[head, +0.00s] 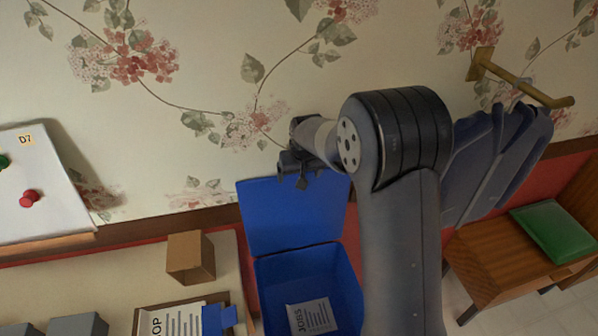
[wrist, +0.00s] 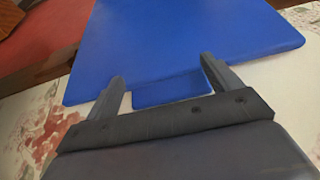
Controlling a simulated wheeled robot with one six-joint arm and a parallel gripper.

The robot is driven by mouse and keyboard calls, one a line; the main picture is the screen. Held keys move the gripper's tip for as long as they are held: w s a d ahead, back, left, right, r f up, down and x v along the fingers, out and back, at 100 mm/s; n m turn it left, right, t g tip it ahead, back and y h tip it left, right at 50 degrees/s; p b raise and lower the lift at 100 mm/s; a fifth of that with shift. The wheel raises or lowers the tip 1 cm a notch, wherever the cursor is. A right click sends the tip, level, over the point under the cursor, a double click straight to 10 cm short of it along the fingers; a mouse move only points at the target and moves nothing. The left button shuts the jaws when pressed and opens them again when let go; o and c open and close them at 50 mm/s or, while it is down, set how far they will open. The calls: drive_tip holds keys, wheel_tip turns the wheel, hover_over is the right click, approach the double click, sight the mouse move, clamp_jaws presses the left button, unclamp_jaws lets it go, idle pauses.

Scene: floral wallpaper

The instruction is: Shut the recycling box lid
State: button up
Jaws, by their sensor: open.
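The recycling box (head: 262,290) is blue and stands open, with paper sheets inside it. Its blue lid (head: 290,222) is raised, standing up at the back of the box near the wall. In the wrist view the lid (wrist: 185,35) fills the upper part, with a small tab (wrist: 170,89) on its near edge. My gripper (head: 292,180) is at the lid's top edge in the head view. In the wrist view my gripper (wrist: 163,70) is open, its two fingers on either side of the tab. I cannot tell whether they touch it.
A table (head: 110,275) at left holds a brown block (head: 190,257), grey blocks and a paper tray. A dark garment (head: 495,155) hangs from a wall hook (head: 520,78) at right, above a wooden chair with a green cushion (head: 555,232). A whiteboard (head: 60,205) is at far left.

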drive_tip(key=shift+s+a+r, duration=0.1)
drive_tip(key=shift+s+r, duration=0.1)
drive_tip(key=shift+r, duration=0.15)
drive_tip(key=shift+c, duration=1.4)
drive_tip(key=shift+w, duration=0.1)
drive_tip(key=c, duration=0.3)
drive_tip(key=shift+r, duration=0.1)
clamp_jaws()
drive_tip(key=c, duration=1.2)
unclamp_jaws()
drive_tip(key=o, duration=2.2)
drive_tip(key=shift+c, duration=0.2)
drive_tip(key=a+b+v, duration=0.1)
drive_tip(key=b+v, duration=0.1)
drive_tip(key=v, duration=0.8)
drive_tip(key=shift+d+r, duration=0.4)
